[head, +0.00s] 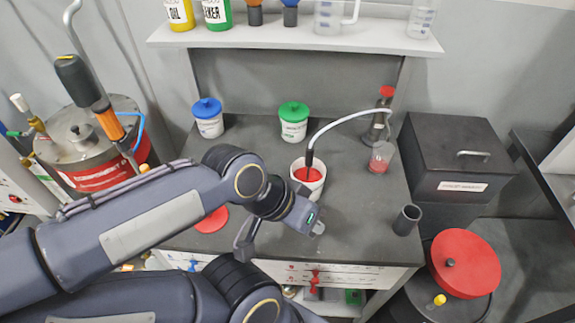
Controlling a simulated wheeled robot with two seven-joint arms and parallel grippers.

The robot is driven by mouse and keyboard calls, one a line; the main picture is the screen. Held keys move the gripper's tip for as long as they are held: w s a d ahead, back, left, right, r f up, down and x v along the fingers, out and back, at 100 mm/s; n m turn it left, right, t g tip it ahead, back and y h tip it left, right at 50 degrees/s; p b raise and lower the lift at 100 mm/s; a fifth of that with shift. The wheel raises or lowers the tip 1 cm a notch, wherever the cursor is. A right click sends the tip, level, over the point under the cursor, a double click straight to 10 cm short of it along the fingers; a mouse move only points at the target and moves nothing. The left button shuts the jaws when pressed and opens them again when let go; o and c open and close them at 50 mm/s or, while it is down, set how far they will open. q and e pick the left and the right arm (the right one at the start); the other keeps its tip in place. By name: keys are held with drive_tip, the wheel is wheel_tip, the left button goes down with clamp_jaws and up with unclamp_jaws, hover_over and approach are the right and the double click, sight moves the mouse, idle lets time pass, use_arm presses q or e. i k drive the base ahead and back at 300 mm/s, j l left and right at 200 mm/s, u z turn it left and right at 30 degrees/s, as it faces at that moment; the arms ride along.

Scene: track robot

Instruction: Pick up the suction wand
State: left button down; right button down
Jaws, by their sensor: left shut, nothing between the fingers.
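I take this as the suction wand. Its other end is by a red-capped bottle (384,105). My left gripper (318,229) is shut and empty above the bench, just in front of the cup as seen here. The arm hides part of the bench. My right gripper is not in view.
A drum (75,140) stands at left with an orange tool (108,122) leaning on it. Blue-lidded (207,118) and green-lidded (293,121) tubs stand behind the cup. A glass beaker (382,157) and dark cup (407,220) are to the right.

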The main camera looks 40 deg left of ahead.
sight(310, 150)
drive_tip(key=u, duration=1.4)
drive_tip(key=i+j+u, duration=0.2)
drive_tip(key=j, duration=0.15)
drive_tip(key=j+u, duration=0.15)
drive_tip(key=j, duration=0.2)
drive_tip(key=i+j+u, duration=0.2)
drive_tip(key=j, duration=0.15)
drive_tip(key=k, duration=0.1)
